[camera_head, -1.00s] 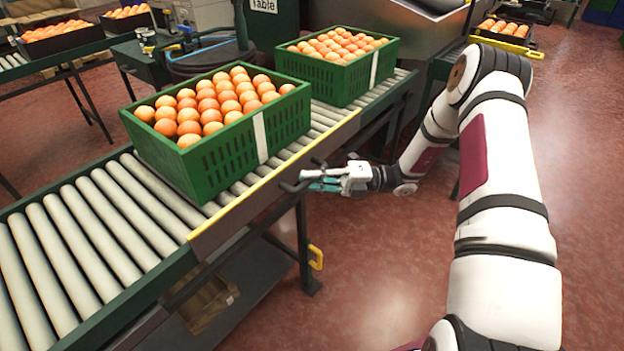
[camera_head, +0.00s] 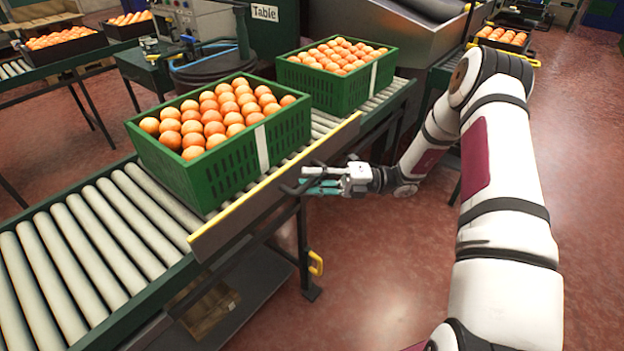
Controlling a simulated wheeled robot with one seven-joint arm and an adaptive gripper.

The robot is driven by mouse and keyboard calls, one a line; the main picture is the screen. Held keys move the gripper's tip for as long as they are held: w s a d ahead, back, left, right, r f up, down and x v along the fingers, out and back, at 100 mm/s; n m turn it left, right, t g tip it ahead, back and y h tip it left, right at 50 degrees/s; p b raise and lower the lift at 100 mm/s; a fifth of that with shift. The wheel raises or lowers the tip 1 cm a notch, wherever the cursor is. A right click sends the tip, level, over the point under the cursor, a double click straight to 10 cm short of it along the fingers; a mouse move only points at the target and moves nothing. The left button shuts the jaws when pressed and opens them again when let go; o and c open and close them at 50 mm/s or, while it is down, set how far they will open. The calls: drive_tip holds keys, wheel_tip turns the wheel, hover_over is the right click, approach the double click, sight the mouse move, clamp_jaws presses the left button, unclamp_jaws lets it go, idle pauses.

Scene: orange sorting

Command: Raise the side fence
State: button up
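The side fence (camera_head: 232,224) is a long dark panel with a yellow top edge along the near side of the roller conveyor. It stands beside the front green crate (camera_head: 215,160), and its top edge overlaps the crate's lower wall in the picture. A dark handle (camera_head: 291,189) sticks out from the fence's outer face. My gripper (camera_head: 318,187), white with teal fingers, is level at this handle, reaching in from the right. The fingers overlap the handle, and I cannot tell whether they are closed around it. The front crate is full of oranges.
A second green crate (camera_head: 330,86) of oranges stands farther along the rollers (camera_head: 110,235). A conveyor leg with a yellow latch (camera_head: 316,263) stands below my gripper. A lower shelf holds a brown box (camera_head: 210,308). The red floor to the right is open.

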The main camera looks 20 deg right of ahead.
drive_tip(key=v, duration=1.2)
drive_tip(key=shift+s+r, duration=0.1)
drive_tip(key=shift+r, duration=0.1)
drive_tip(key=s+a+r+n+g+h, duration=0.45)
drive_tip(key=s+a+r+n, duration=0.2)
drive_tip(key=r+n, duration=0.35)
drive_tip(key=s+a+r+n+g+h, duration=0.4)
drive_tip(key=s+a+r+n+h, duration=0.2)
drive_tip(key=s+r+n, duration=0.3)
drive_tip(key=s+d+r+n+t+h, duration=0.2)
drive_tip(key=s+n+t+h, duration=0.55)
drive_tip(key=s+n, duration=1.15)
wheel_tip(320, 180, up, 27)
drive_tip(key=s+m+t+h+p, duration=0.1)
drive_tip(key=p, duration=2.4)
drive_tip(key=shift+s+d+t, duration=0.2)
drive_tip(key=shift+s+t, duration=0.2)
